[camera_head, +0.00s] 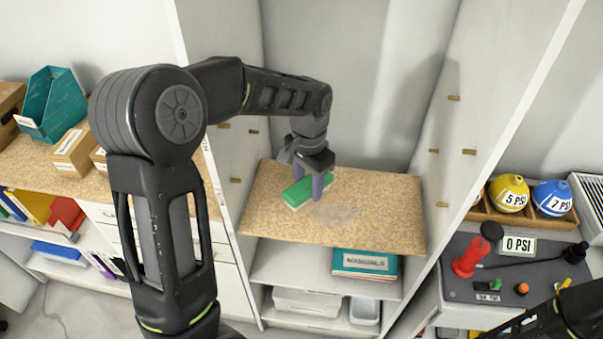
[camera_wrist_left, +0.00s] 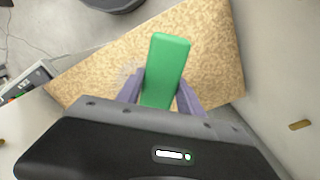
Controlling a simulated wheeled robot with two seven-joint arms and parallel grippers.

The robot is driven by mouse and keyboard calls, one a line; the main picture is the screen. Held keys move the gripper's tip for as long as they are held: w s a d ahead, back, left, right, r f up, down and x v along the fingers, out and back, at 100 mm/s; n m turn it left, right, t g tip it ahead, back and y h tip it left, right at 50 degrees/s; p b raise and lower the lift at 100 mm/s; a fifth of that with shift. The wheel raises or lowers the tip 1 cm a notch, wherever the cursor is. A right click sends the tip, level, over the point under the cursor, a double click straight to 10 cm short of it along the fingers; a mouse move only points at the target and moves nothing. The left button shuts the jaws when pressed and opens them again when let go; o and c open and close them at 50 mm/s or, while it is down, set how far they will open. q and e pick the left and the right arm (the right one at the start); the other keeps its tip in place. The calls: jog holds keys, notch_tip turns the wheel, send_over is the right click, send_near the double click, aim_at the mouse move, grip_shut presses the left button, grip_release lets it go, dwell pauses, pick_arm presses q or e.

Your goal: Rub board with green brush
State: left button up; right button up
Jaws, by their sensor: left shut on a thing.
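The green brush (camera_head: 297,193) is a green block, held between the fingers of my left gripper (camera_head: 308,186) over the left part of the board. The board (camera_head: 385,212) is a speckled tan shelf panel inside the white shelving. A greyish smudge (camera_head: 335,213) lies on it just right of and in front of the brush. In the left wrist view the brush (camera_wrist_left: 166,62) sticks out between the two purple fingers, with the board (camera_wrist_left: 215,40) beneath. I cannot tell whether the brush touches the board. A dark arm part shows at the lower right of the head view; its gripper is out of view.
White upright walls (camera_head: 500,110) close the board in on both sides. Teal binders (camera_head: 364,264) and clear bins (camera_head: 305,302) stand on the shelves below. At the right are yellow and blue balls (camera_head: 552,198) and a red-handled pump (camera_head: 470,260). The board's right part is clear.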

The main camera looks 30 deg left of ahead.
pick_arm(q)
jog(key=shift+s+a+r+m, duration=0.4)
jog(key=shift+s+a+r, duration=0.1)
jog(key=shift+a, duration=0.1)
jog(key=shift+f, duration=0.15)
pick_arm(e)
jog(key=shift+d+r, duration=0.1)
jog(key=shift+r, duration=0.25)
pick_arm(q)
jog(key=shift+w, duration=0.1)
